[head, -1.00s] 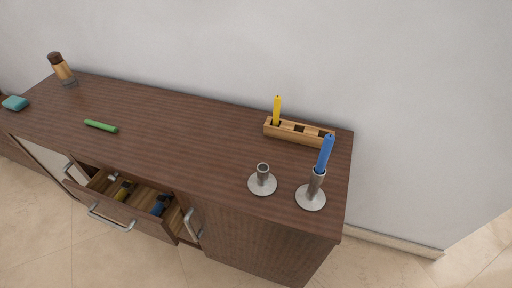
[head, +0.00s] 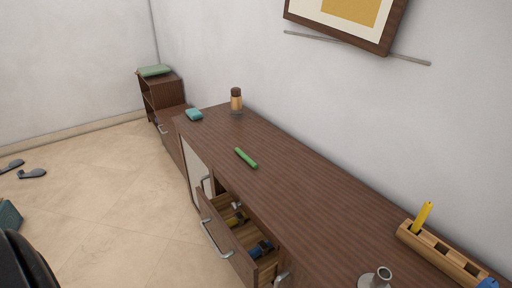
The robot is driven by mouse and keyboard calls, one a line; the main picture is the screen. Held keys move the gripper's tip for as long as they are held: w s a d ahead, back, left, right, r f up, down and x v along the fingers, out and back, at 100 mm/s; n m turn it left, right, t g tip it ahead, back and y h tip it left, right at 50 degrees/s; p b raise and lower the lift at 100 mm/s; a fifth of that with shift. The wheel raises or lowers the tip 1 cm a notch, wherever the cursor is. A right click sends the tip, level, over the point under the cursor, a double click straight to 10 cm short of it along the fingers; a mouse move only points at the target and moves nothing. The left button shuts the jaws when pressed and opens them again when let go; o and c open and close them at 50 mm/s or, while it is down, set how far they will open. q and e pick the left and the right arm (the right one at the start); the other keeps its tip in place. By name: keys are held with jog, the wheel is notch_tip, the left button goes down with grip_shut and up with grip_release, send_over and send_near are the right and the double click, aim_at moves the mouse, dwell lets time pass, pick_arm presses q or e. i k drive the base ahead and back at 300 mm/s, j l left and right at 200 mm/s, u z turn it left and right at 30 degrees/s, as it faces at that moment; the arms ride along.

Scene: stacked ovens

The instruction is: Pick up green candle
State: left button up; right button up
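The green candle (head: 246,158) lies on its side on the brown wooden cabinet top (head: 285,174), toward the far part of the top and clear of other objects. Neither of my grippers shows in the head view. A dark rounded shape sits at the lower left corner; I cannot tell what it is.
A drawer (head: 229,238) stands open below the candle. A teal block (head: 194,114) and a brown-capped bottle (head: 236,101) stand at the far end. A wooden holder (head: 440,254) with a yellow candle (head: 422,217) and a metal candlestick (head: 376,279) are near right. Floor (head: 100,185) at left is mostly open.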

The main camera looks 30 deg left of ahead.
aim_at(249, 161)
jog(key=u, duration=1.2)
jog(key=i+j+z, duration=0.15)
jog(key=z, duration=0.3)
jog(key=i+j+z, duration=0.1)
jog(key=j+z, duration=0.15)
jog(key=z, duration=0.25)
jog(key=j+z, duration=0.2)
jog(key=z, duration=0.25)
jog(key=i+j, duration=0.05)
